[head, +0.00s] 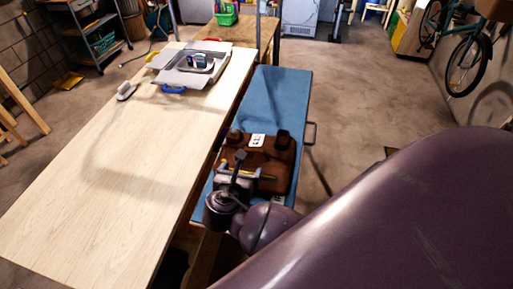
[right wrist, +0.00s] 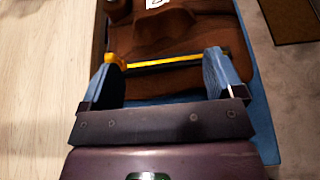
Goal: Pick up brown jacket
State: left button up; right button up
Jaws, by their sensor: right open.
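The brown jacket (head: 279,152) lies folded on the blue bench top, with a small white label (head: 257,140) on it. It also fills the upper part of the right wrist view (right wrist: 180,30). My right gripper (head: 240,170) is at the jacket's near edge. In the right wrist view, its two fingers (right wrist: 164,66) are spread wide over the near part of the jacket, with nothing clamped. I cannot tell whether the fingertips touch the cloth. A thin yellow and dark bar (right wrist: 175,62) runs across between the fingers, over the jacket. My left gripper is not in view.
The blue bench (head: 275,90) is bare beyond the jacket. A long pale wooden table (head: 110,165) runs along its left, with a grey open tray (head: 188,80) and a small grey item (head: 126,91) at its far end. Concrete floor (head: 350,100) is clear to the right.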

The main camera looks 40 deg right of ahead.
aim_at(252, 150)
jog(key=shift+w+d, duration=0.3)
jog(key=shift+d, duration=0.05)
jog(key=shift+x, duration=5.15)
jog(key=shift+d+r, duration=0.1)
jog(key=shift+r, duration=0.1)
jog(key=shift+c, duration=0.4)
jog(key=c, duration=1.4)
jog(key=shift+r, duration=0.1)
jog(key=shift+c, duration=0.4)
